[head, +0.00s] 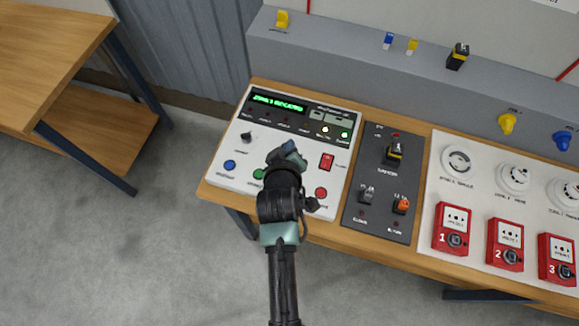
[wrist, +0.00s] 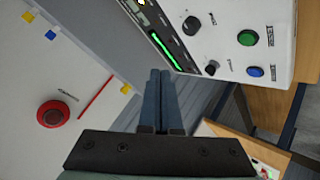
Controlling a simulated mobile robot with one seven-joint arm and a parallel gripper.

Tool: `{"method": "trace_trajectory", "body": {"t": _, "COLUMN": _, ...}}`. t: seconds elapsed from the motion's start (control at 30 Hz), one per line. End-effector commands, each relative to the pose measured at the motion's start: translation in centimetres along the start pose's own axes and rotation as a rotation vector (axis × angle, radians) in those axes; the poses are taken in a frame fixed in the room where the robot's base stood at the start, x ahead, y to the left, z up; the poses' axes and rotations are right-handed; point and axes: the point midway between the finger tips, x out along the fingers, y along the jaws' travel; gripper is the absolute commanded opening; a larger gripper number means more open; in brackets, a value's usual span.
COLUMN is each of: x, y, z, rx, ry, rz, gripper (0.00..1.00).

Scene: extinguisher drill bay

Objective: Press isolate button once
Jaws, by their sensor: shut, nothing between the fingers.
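A white control panel (head: 225,184) lies on the wooden bench, with a green-lit display (head: 278,102) that seems to read "ZONE 1 ISOLATED". It carries a blue button (head: 230,165), a green button (head: 258,174), a red button (head: 321,192), a red switch (head: 326,161) and a black knob (head: 246,136). The labels are too small to read, so I cannot tell which is the isolate button. My gripper (head: 290,150) is shut and empty over the panel's middle, hiding part of it. In the wrist view its fingers (wrist: 161,75) point past the panel; the green button (wrist: 248,38) and blue button (wrist: 255,72) show at right.
A dark module (head: 377,222) with switches stands right of the panel. Further right is a white board with red call points (head: 453,230). A grey ledge (head: 350,65) runs behind. A red round button (wrist: 53,113) shows on a pale surface. A wooden table (head: 50,50) is at left.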

Motion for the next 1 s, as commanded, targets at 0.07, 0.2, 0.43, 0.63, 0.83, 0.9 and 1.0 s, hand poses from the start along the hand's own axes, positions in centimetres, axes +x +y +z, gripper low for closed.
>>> {"method": "trace_trajectory", "body": {"t": 0.07, "x": -0.5, "y": -1.1, "z": 1.9, "rx": -0.033, "ry": -0.052, "rz": -0.032, "gripper": 0.0}}
{"method": "trace_trajectory", "body": {"t": 0.2, "x": -0.6, "y": -2.4, "z": 3.8, "rx": -0.063, "ry": -0.09, "rz": -0.056, "gripper": 0.0}}
{"method": "trace_trajectory", "body": {"t": 0.43, "x": -0.5, "y": -2.6, "z": 4.1, "rx": -0.066, "ry": -0.094, "rz": -0.059, "gripper": 0.0}}
{"method": "trace_trajectory", "body": {"t": 0.63, "x": -0.3, "y": -2.6, "z": 4.1, "rx": -0.065, "ry": -0.093, "rz": -0.058, "gripper": 0.0}}
{"method": "trace_trajectory", "body": {"t": 0.83, "x": 0.5, "y": -3.4, "z": 5.0, "rx": -0.064, "ry": -0.093, "rz": -0.058, "gripper": 0.0}}
{"method": "trace_trajectory", "body": {"t": 0.9, "x": 1.0, "y": -3.8, "z": 5.5, "rx": -0.064, "ry": -0.093, "rz": -0.058, "gripper": 0.0}}
{"method": "trace_trajectory", "body": {"t": 1.0, "x": 1.9, "y": -4.5, "z": 6.3, "rx": -0.064, "ry": -0.093, "rz": -0.058, "gripper": 0.0}}
